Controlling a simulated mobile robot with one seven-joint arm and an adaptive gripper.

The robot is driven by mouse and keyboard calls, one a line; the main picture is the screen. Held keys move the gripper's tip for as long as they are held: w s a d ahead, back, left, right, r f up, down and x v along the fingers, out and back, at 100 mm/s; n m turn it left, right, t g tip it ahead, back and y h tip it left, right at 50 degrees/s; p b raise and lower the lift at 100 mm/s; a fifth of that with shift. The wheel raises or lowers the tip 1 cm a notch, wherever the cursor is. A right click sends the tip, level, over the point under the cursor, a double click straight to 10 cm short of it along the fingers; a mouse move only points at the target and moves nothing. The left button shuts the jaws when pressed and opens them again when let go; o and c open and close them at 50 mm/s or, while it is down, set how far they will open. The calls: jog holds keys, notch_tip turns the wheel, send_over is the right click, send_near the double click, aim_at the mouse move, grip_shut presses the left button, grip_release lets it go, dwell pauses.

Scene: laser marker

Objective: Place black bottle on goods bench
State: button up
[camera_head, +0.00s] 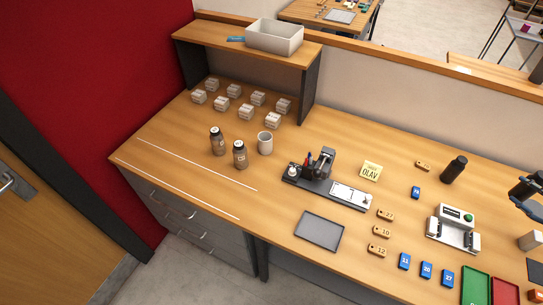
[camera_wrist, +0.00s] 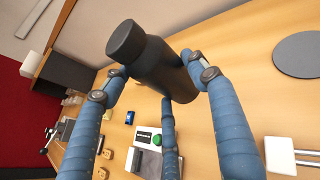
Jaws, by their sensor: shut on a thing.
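A black bottle (camera_wrist: 150,62) is held among the blue fingers of my gripper (camera_wrist: 165,85) in the wrist view, its cap toward the upper left. In the head view my gripper (camera_head: 528,203) is at the right edge, partly cut off, with the dark bottle (camera_head: 525,187) in it, above the wooden bench (camera_head: 280,205). Another black bottle (camera_head: 453,169) stands upright on the bench, left of my gripper. I cannot tell which surface is the goods bench.
A white device with a green button (camera_head: 454,228) stands near my gripper. Blue tags, wooden tags, a green tray (camera_head: 475,287) and a red tray (camera_head: 505,292) lie nearby. Brown jars, a mug (camera_head: 265,143) and small white boxes stand farther left. A grey tray (camera_head: 319,231) is empty.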

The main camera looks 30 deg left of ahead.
aim_at(537, 183)
jog(key=r, duration=0.8)
jog(key=shift+a+r, duration=0.15)
jog(key=shift+a, duration=0.1)
jog(key=a+n+g+y, duration=0.5)
jog(key=a+n+g, duration=0.15)
jog(key=a, duration=3.65)
jog(key=s+a+n+g+y, duration=0.1)
jog(key=s+a+n, duration=0.15)
jog(key=a, duration=0.45)
jog(key=s+a+n+g+p, duration=0.1)
jog(key=s+a+g, duration=0.1)
jog(key=s+a, duration=0.35)
jog(key=s+a+n+g+y, duration=0.1)
jog(key=s+a, duration=0.1)
jog(key=a, duration=0.7)
jog(key=s+a+n+g+h, duration=0.1)
jog(key=s+a+n+g, duration=0.3)
jog(key=s+a, duration=0.95)
jog(key=s+a+n+g+h, duration=0.1)
jog(key=s+a+n+g, duration=0.25)
jog(key=s+a, duration=1)
jog(key=s+d+f, duration=0.2)
jog(key=f, duration=0.6)
jog(key=s+d+f, duration=0.1)
jog(key=s+f, duration=0.1)
jog(key=f, duration=0.6)
jog(key=shift+d+p, duration=0.3)
jog(key=shift+d, duration=0.1)
jog(key=shift+m, duration=0.25)
